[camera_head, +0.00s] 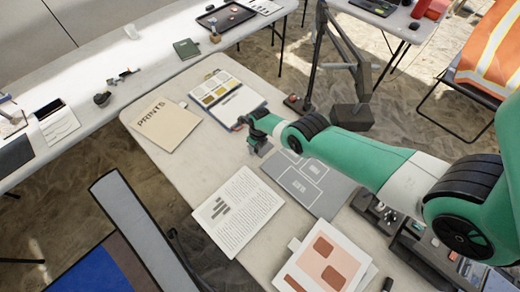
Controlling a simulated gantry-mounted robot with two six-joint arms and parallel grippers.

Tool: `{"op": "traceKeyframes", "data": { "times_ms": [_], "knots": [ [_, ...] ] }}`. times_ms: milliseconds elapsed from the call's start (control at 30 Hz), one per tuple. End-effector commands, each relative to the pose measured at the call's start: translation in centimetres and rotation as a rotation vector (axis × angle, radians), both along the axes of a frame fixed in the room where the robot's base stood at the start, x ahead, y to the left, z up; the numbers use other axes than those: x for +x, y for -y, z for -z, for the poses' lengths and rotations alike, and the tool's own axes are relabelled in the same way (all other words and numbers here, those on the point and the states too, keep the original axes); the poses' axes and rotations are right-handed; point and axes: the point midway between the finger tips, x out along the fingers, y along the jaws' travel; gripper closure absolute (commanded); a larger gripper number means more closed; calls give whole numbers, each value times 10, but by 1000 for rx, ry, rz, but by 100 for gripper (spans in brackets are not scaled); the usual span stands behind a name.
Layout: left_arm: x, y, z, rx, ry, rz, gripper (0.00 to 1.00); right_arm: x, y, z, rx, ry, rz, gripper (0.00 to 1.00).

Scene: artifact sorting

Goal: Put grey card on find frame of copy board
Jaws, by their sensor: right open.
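The copy board (325,204) is a flat grey board on the near table, with white outlined frames and small labels on it. My right arm and gripper cover part of its upper side. I cannot tell which outline is the find frame. No separate grey card can be made out for certain. My right gripper (256,148) is open, above the table at the board's upper left corner, between the board and a clipboard with colour swatches. I see nothing held in it. My left gripper is not in view.
A PRINTS folder (163,126) and the swatch clipboard (221,98) lie beyond the board. A printed text sheet (238,211) and a sheet with brown shapes (322,260) lie nearer. A dark stand (352,116) rises behind my right arm. A dark compartment tray (421,252) lies at right.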

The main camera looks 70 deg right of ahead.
Motion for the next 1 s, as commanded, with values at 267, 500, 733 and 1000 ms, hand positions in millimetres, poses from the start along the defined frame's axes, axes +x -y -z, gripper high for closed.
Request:
{"op": "traceKeyframes", "data": {
  "times_ms": [267,500,733,1000],
  "knots": [
    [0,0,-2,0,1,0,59,0,0,-1,0,0,0,87],
    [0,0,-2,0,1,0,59,0,0,-1,0,0,0,100],
    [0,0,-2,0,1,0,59,0,0,-1,0,0,0,100],
    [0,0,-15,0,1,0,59,0,0,-15,0,0,0,100]
  ]
}}
